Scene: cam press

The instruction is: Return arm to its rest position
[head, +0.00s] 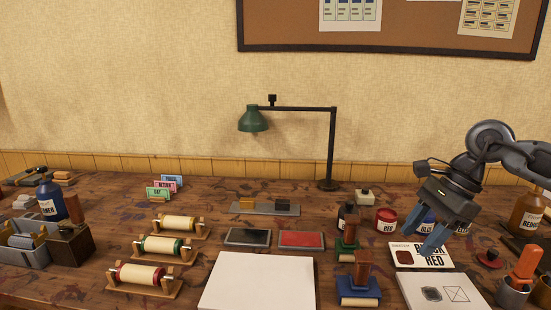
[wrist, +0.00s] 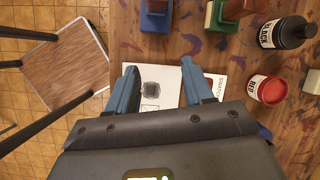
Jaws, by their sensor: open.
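My gripper (head: 436,238) is on the right side of the head view, raised over the table near the white card lettered "RED" (head: 436,257). Its two blue fingers point down and are apart. In the wrist view my gripper (wrist: 160,82) shows nothing held between the fingers, and a printed white sheet (wrist: 158,96) lies below. The same sheet lies at the front right in the head view (head: 462,290). My arm reaches in from the right edge.
A blue-based stamp (head: 358,290) and a green-based stamp (head: 347,252) stand left of the gripper. A red jar (head: 386,218) and a brown bottle (head: 528,212) stand nearby. A green lamp (head: 253,120) rises at the back. A blank white sheet (head: 258,285) lies front centre.

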